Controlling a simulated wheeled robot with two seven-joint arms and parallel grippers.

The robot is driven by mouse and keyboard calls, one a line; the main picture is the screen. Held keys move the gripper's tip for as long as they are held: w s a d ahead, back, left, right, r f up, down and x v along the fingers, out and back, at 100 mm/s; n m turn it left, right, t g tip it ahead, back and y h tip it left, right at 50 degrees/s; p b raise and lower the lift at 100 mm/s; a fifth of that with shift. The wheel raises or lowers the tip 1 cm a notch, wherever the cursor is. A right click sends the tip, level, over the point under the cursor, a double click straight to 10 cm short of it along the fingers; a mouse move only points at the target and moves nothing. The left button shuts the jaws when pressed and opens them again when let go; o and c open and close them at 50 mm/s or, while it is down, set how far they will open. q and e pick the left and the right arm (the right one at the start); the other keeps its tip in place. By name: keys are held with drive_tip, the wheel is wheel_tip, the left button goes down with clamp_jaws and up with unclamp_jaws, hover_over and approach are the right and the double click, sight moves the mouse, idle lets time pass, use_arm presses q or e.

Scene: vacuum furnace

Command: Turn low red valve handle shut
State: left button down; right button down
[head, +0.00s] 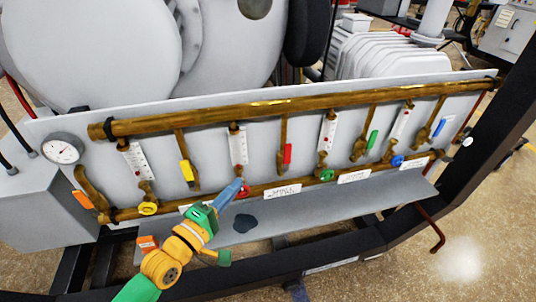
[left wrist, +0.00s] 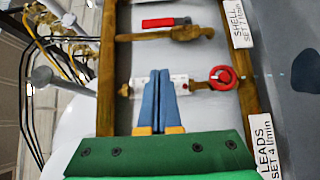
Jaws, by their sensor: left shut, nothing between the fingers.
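The low red round valve handle (head: 244,191) sits on the lower brass pipe, below a white flow gauge (head: 238,147). In the head view my left gripper's blue fingers partly cover it. In the left wrist view it shows as a red ring (left wrist: 222,78) to the right of the fingertips. My left gripper (head: 238,183) is shut and empty, its blue fingers (left wrist: 159,73) pressed together over the gauge in the wrist view. The fingers are not around the handle; I cannot tell whether they touch it. My right gripper is not in view.
A red lever (head: 288,154) lies along its brass pipe to the right; yellow (head: 187,171), green (head: 372,140) and blue levers line the panel. Yellow (head: 148,208), green (head: 327,175) and blue (head: 397,161) round handles flank the red one. A grey ledge (head: 300,213) runs below.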

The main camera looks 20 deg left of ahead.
use_arm(q)
approach(287, 159)
drive_tip(key=w+a+r, duration=0.2)
drive_tip(key=w+a, duration=0.2)
drive_tip(key=w, duration=0.1)
drive_tip(key=d, duration=0.1)
drive_tip(key=w+d+p, duration=0.1)
drive_tip(key=d, duration=0.1)
drive_tip(key=shift+w+d+f+p, duration=0.2)
drive_tip(key=shift+d+f+p, duration=0.05)
drive_tip(key=shift+p, duration=0.05)
drive_tip(key=shift+w, duration=0.1)
